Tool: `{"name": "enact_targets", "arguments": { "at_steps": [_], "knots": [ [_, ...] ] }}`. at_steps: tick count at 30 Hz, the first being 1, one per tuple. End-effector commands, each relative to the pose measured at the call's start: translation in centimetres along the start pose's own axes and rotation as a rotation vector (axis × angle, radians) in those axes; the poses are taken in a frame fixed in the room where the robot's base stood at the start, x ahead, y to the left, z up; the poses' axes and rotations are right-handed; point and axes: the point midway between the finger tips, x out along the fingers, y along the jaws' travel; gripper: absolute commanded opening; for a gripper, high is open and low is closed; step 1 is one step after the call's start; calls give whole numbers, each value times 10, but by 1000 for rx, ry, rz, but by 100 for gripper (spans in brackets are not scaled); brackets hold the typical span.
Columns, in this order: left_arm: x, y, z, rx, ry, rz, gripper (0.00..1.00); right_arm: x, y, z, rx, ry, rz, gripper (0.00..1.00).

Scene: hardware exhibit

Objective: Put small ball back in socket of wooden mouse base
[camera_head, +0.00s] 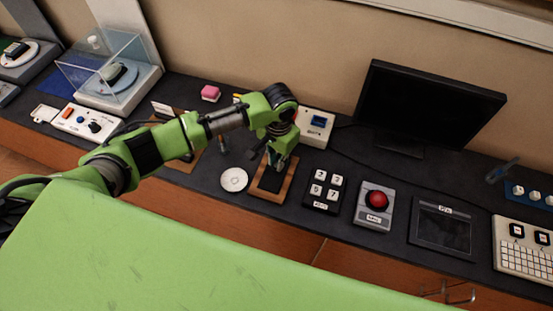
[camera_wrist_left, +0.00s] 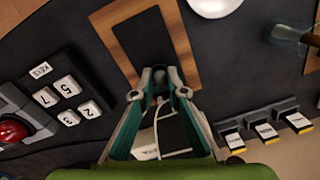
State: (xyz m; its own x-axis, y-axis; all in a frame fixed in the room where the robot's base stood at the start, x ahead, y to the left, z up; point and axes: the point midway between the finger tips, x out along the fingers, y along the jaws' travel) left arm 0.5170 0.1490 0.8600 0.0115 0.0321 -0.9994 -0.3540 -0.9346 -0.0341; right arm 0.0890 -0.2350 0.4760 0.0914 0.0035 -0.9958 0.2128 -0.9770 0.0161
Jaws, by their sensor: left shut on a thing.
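My left gripper (camera_head: 277,164) points down over a wood-framed board with a dark middle (camera_head: 287,191), near its far edge. In the left wrist view, the fingertips (camera_wrist_left: 160,76) are closed together on a small greyish thing, which looks like the small ball (camera_wrist_left: 159,74); the fingers cover most of it. The wooden board (camera_wrist_left: 181,44) lies just beyond the fingertips. Another wooden base (camera_head: 184,164) is partly behind my left arm; I cannot tell which one is the mouse base. No socket can be made out. My right gripper is not in view.
A white dish (camera_head: 233,180) lies left of the wooden board. A number keypad (camera_head: 324,191) and red button box (camera_head: 375,206) stand to its right. A white box with a blue window (camera_head: 316,126) and a monitor (camera_head: 430,105) are behind.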

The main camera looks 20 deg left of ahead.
Motion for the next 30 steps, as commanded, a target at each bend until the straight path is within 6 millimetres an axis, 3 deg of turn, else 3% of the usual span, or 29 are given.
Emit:
{"name": "enact_targets", "arguments": {
  "at_steps": [30],
  "knots": [
    [4,0,0,0,1,0,0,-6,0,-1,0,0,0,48]
  ]
}}
